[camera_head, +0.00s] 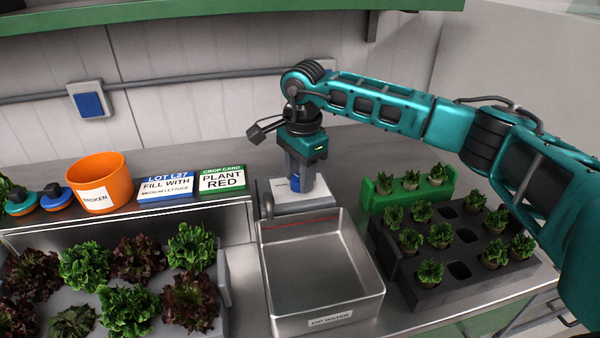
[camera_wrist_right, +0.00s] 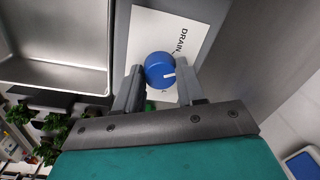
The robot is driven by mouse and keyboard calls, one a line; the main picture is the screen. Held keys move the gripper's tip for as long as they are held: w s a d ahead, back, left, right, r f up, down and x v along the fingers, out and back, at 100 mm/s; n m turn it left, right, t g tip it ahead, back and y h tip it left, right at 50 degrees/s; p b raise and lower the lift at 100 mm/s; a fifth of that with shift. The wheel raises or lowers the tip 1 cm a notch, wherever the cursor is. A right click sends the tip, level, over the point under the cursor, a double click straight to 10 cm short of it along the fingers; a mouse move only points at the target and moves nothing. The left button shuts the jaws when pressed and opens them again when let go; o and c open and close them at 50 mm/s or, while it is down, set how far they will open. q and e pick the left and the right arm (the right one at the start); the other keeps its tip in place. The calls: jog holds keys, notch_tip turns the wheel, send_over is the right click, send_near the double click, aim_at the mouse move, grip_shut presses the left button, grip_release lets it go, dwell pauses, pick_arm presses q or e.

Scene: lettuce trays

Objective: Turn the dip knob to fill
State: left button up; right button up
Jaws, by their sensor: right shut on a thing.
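The blue dip knob (camera_wrist_right: 158,62) sits on a white plate (camera_wrist_right: 150,30) behind the basin. The word DRAIN is printed on the plate; the other label is mostly hidden by my gripper. A white mark on the knob points to the right in the wrist view. My right gripper (camera_wrist_right: 160,74) is shut on the knob, one finger on each side. In the head view my right gripper (camera_head: 302,178) reaches down over the plate (camera_head: 312,199). The metal basin (camera_head: 372,283), labelled DIP WATER, shows a bare floor and a red line inside its back wall.
A dark tray (camera_head: 425,293) with several small lettuces and some empty holes stands right of the basin, a green rack (camera_head: 384,205) behind it. Larger lettuces fill a grey tray (camera_head: 225,290) at left. An orange pot (camera_head: 100,180) and two cards (camera_head: 165,187) stand behind.

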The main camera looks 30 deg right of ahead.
aim_at(296, 179)
jog(key=m, duration=0.4)
jog(key=shift+m, duration=0.3)
jog(key=m, duration=0.4)
jog(key=shift+a+r+m+h+p, duration=0.1)
jog(key=shift+m+h+p, duration=0.2)
jog(key=shift+p, duration=0.05)
jog(key=m, duration=0.4)
jog(key=shift+w+m+p, duration=0.1)
jog(key=shift+m+p, duration=0.2)
jog(key=shift+m, duration=1.9)
jog(key=shift+p, duration=0.3)
jog(key=o, duration=1)
jog(key=shift+o, duration=0.2)
notch_tip(296, 179, up, 13)
jog(key=shift+a, duration=0.4)
jog(key=shift+g, duration=0.3)
